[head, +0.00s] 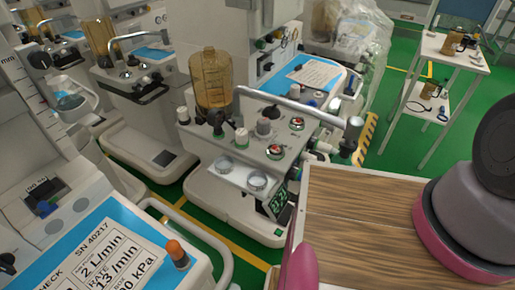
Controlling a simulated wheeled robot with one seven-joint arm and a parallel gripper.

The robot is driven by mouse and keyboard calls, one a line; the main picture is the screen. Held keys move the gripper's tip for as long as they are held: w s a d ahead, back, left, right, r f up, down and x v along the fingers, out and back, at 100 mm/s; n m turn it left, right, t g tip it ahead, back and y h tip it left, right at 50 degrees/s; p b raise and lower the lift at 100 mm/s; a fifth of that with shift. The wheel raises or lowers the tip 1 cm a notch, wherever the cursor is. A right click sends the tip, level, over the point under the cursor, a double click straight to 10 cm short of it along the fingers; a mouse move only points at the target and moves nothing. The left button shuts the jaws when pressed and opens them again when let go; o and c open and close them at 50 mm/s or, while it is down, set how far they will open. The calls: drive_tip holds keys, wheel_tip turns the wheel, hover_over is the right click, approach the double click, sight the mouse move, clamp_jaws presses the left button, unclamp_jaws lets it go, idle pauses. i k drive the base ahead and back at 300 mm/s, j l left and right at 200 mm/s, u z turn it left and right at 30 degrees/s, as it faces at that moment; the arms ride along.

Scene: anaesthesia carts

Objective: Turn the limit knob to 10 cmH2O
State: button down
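The nearest anaesthesia cart (214,190) stands at the centre, with a white-grey deck of controls. Two small round parts with red and green marks, one nearer (275,152) and one farther (297,124), sit to the right. I cannot tell which is the limit knob, and no scale reading is legible. My gripper is not in view.
An amber canister (211,78) and a grey pipe arm (295,104) rise over the deck. A wood-grain surface (365,220) fills the lower right. A white machine with a blue label (100,250) is at lower left. A shelf stand (456,55) stands on green floor at back right.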

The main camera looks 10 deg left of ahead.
sight(263, 123)
drive_tip(key=i+l+u, duration=0.25)
drive_tip(key=l, duration=0.15)
drive_tip(key=l+u, duration=0.25)
drive_tip(key=l, duration=0.15)
drive_tip(key=i+l+u, duration=0.1)
drive_tip(key=l+u, duration=0.15)
drive_tip(key=l, duration=0.25)
